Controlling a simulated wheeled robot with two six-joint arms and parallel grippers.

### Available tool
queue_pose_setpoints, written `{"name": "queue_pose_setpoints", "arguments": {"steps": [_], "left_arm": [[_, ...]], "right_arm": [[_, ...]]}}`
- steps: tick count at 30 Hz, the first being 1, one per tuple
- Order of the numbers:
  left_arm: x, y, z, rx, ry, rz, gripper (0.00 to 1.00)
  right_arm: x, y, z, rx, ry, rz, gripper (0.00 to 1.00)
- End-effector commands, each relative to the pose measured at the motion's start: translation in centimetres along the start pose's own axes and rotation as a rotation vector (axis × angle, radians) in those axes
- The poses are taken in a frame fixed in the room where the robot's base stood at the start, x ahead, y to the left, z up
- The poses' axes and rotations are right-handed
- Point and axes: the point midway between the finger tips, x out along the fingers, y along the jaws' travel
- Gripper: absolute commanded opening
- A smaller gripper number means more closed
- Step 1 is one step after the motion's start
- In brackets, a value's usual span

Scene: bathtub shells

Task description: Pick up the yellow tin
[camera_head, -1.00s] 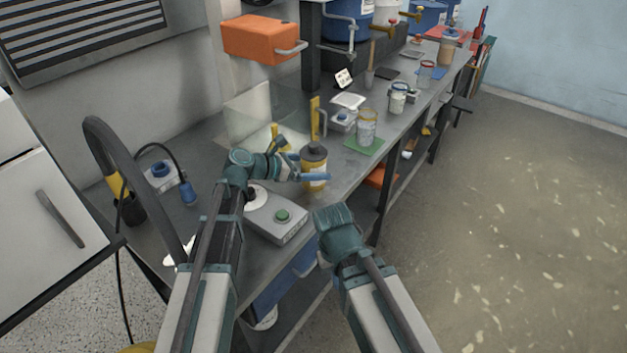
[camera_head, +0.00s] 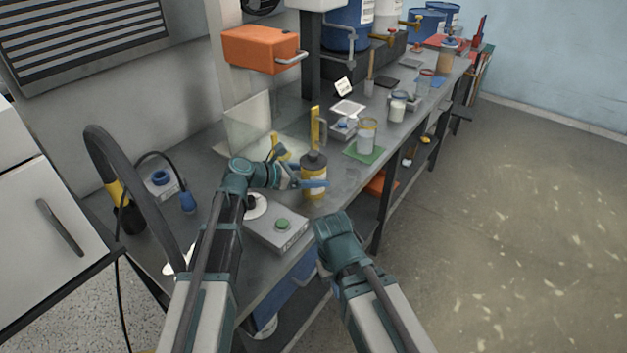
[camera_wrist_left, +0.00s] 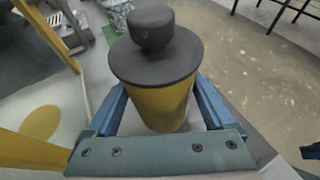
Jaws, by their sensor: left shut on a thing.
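The yellow tin (camera_head: 314,170) has a dark grey lid with a round knob and a pale label. It is upright at the bench's front edge. My left gripper (camera_head: 304,183) is shut on the tin, with blue fingers on either side of its body. In the left wrist view the tin (camera_wrist_left: 160,105) sits between both fingers, its lid towards the camera. I cannot tell whether its base touches the bench. My right gripper (camera_head: 334,226) is low in front of the bench, away from the tin; its fingers are hidden.
A grey box with a green button (camera_head: 277,232) stands on the bench (camera_head: 230,283), close in front of the tin. A clear panel (camera_head: 258,125) stands behind. A jar (camera_head: 366,136) on a green mat (camera_head: 364,154) is beyond it. An orange box (camera_head: 260,49) hangs above.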

Motion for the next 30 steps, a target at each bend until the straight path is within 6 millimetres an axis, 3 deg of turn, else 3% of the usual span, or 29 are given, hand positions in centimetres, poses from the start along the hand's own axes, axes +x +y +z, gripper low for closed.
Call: {"name": "queue_pose_setpoints", "arguments": {"steps": [8,24,30], "left_arm": [[-0.6,0.0,1.4,-0.001,-0.003,0.0,0.0],[-3.3,0.0,8.0,-0.002,-0.003,0.0,0.0],[-3.8,0.0,9.3,-0.002,-0.003,0.0,0.0]], "right_arm": [[-1.5,0.1,0.1,0.0,0.0,0.0,0.0],[-8.5,0.8,0.5,0.001,0.0,0.0,0.0],[-9.9,0.9,0.6,0.001,0.0,0.0,0.0]]}}
